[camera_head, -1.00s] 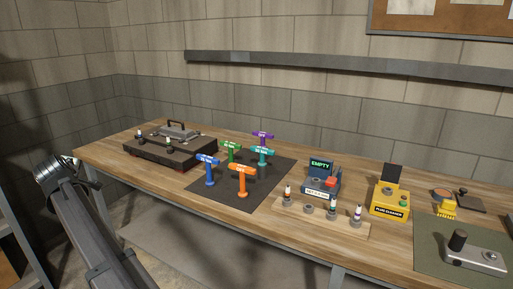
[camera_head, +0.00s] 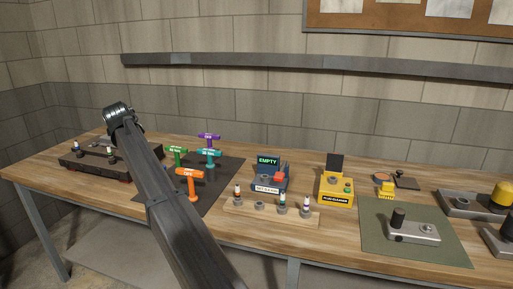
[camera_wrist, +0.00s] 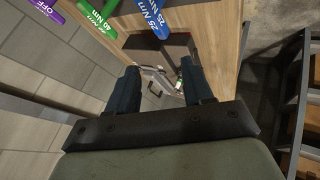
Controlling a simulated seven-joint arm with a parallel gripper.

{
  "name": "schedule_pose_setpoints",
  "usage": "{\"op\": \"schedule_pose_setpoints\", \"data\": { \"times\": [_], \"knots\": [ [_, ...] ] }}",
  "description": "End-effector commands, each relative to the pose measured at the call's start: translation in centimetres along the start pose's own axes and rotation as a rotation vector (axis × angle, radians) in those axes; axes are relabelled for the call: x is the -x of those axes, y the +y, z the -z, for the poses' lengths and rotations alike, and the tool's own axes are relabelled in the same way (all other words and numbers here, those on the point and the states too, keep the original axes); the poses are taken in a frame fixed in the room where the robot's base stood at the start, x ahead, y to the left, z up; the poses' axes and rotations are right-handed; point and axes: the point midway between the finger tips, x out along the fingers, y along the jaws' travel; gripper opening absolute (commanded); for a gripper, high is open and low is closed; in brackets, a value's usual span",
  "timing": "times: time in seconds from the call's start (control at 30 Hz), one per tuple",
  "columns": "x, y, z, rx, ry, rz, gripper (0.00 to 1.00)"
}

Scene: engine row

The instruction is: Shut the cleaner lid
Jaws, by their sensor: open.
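The yellow plug cleaner (camera_head: 336,194) stands on the bench right of centre in the head view. Its dark lid (camera_head: 335,163) stands upright at the back, so the cleaner is open. A round socket and a green button show on its top. My gripper (camera_wrist: 158,68) is open and empty in the wrist view, pointing down over the bench. It is over the engine end, far left of the cleaner. In the head view the gripper itself is hidden behind my arm. The cleaner is not in the wrist view.
The dark engine block (camera_head: 85,165) is at the left. T-handled wrenches (camera_head: 190,184) stand on a dark mat. A blue tester (camera_head: 269,180) reading EMPTY and a wooden plug rack (camera_head: 268,213) lie left of the cleaner. A yellow brush (camera_head: 385,190) is close on its right.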

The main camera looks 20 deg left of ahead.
Motion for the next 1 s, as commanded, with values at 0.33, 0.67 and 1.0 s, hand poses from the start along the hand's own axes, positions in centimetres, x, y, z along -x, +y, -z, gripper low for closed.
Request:
{"op": "schedule_pose_setpoints", "data": {
  "times": [0.33, 0.67, 1.0],
  "knots": [
    [-3.1, 16.9, -12.4, -0.334, -0.219, 0.027, 0.51],
    [-2.9, 30.3, -25.9, -0.65, -0.41, 0.05, 0.51],
    [0.4, 42.0, -41.0, -0.975, -0.589, 0.072, 0.51]
  ]
}}
